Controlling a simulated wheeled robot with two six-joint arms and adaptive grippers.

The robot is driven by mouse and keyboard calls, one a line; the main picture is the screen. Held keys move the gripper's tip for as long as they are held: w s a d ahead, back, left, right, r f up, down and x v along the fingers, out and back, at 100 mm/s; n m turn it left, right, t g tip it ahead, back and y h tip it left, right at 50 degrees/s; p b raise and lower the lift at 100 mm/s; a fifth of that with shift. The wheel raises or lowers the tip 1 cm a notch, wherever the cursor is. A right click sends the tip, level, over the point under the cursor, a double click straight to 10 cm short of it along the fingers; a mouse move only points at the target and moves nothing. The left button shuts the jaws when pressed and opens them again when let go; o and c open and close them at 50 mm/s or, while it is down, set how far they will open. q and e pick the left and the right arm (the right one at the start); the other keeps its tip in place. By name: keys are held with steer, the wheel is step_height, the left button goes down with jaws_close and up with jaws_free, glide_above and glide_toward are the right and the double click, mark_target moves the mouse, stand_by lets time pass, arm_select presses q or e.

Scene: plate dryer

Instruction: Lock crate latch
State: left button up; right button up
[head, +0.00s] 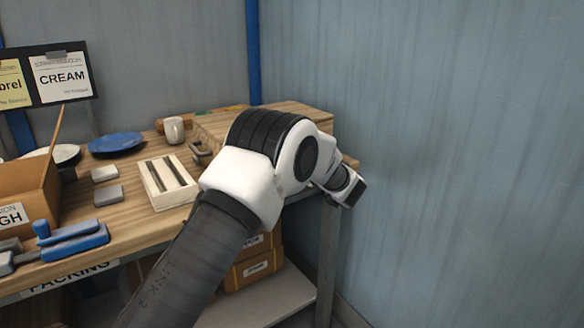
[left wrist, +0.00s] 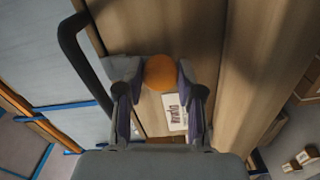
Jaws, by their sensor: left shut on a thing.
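The wooden crate (head: 305,112) stands at the right end of the workbench, partly hidden by my left arm. Its wooden face fills much of the left wrist view (left wrist: 180,35). My left gripper (left wrist: 155,75) is shut on a round orange latch knob (left wrist: 160,72), with one finger on each side of it. In the head view the fingertips and knob cannot be made out behind my arm. A white label (left wrist: 175,111) shows on the crate just below the knob. My right gripper is in neither view.
A black handle (left wrist: 70,55) curves at the left of the wrist view. On the bench (head: 135,196) are a mug (head: 174,130), a blue plate (head: 116,143), a slotted cream rack (head: 160,195) and a cardboard box (head: 42,188). A blue-grey wall (head: 450,130) stands to the right.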

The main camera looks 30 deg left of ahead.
arm_select(q)
steer(key=shift+f+n+b, duration=0.15)
steer(key=shift+n+b, duration=1.05)
steer(key=shift+n, duration=0.1)
steer(key=o, duration=1.2)
steer(key=shift+c, duration=0.2)
steer(key=v, duration=1.2)
